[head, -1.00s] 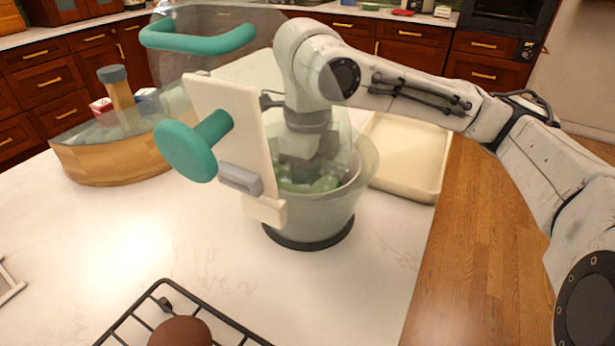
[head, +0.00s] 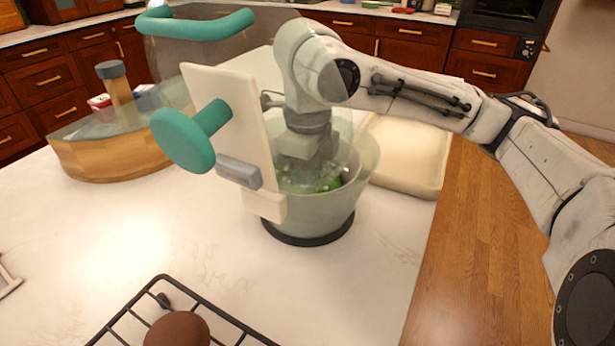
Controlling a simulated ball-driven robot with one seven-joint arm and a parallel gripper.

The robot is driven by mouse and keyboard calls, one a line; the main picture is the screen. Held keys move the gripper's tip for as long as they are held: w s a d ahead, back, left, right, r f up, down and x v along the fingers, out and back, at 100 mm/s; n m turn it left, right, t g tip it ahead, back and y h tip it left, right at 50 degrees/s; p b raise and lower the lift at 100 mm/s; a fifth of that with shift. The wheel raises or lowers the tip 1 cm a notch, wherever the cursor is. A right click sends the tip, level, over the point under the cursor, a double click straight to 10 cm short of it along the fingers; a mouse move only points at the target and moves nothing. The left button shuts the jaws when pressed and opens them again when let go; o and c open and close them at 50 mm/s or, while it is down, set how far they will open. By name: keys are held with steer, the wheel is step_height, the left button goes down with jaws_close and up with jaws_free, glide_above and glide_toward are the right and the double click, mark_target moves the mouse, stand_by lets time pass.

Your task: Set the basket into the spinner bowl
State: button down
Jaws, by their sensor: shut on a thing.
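The spinner bowl (head: 335,217) is a pale green translucent bowl on a black foot, standing upright on the white counter. My gripper (head: 306,172) points down at the bowl's mouth, its fingertips low and partly hidden. It is shut on the clear basket (head: 350,150), whose thin walls are hard to tell from the bowl's wall. Green leafy bits (head: 328,185) show inside, around my fingers. The basket's lower part appears within the bowl's rim. I cannot tell whether it touches the bowl's floor.
A cream panel with a teal knob (head: 183,140) stands in front of the bowl's left side. A cream tray (head: 410,160) is right behind, a wooden-sided container (head: 120,160) left, a black wire rack (head: 215,308) in front.

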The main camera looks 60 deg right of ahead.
steer(key=shift+f+b, duration=0.35)
steer(key=shift+f, duration=0.1)
stand_by(0.3)
steer(key=shift+c, duration=0.9)
jaws_free()
steer(key=shift+r, duration=0.2)
steer(key=shift+r+p, duration=2.7)
steer(key=shift+r, duration=0.15)
